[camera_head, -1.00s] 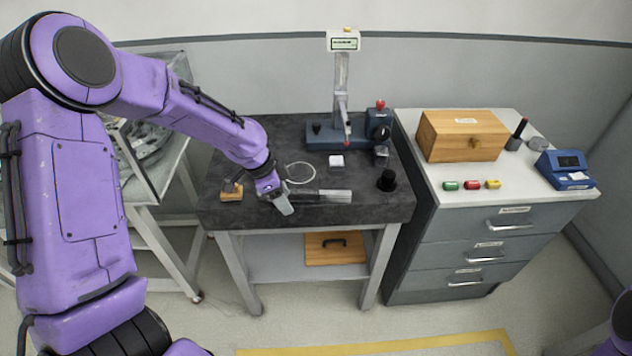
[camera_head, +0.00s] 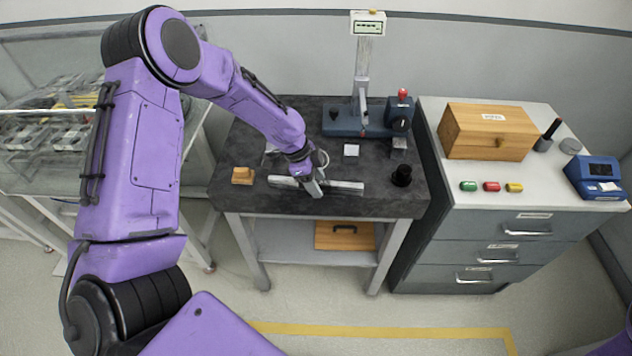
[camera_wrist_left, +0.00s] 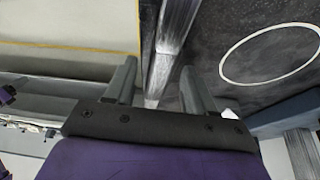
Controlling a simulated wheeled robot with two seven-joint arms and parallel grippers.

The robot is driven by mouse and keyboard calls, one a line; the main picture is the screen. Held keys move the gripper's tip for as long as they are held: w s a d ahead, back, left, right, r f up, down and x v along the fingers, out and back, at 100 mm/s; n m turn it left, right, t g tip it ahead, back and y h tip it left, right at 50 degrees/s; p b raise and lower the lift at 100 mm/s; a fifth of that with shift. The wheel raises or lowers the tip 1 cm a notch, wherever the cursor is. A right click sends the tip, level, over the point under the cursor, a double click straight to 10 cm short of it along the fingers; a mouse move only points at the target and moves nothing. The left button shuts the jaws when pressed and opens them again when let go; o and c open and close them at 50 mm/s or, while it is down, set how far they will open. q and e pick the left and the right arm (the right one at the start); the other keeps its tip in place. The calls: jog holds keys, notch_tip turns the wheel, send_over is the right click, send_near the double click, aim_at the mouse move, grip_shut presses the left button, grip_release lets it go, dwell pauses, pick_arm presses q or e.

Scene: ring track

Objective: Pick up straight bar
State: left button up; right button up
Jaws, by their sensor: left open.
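The straight bar (camera_head: 345,187) is a long grey metal piece lying on the dark table top, running left to right near its front edge. My left gripper (camera_head: 314,188) is over the bar's middle and hides part of it. In the left wrist view, the bar (camera_wrist_left: 174,45) runs lengthwise between the two open fingers of the left gripper (camera_wrist_left: 158,88). I cannot tell whether the fingers touch it. My right gripper is not in view.
The dark table (camera_head: 390,208) also bears a wooden block (camera_head: 243,175), a black knob-like piece (camera_head: 401,176), a small white block (camera_head: 351,150) and a tall gauge stand (camera_head: 362,80). A white ring outline (camera_wrist_left: 270,55) lies behind the bar. A drawer cabinet (camera_head: 490,225) stands at right.

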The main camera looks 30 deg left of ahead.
pick_arm(q)
jog(key=shift+f, duration=0.15)
jog(key=shift+s+r, duration=0.25)
jog(key=shift+s, duration=0.05)
jog(key=shift+w+f, duration=0.1)
jog(key=shift+c, duration=1.2)
grip_shut()
jog(key=shift+w, duration=0.1)
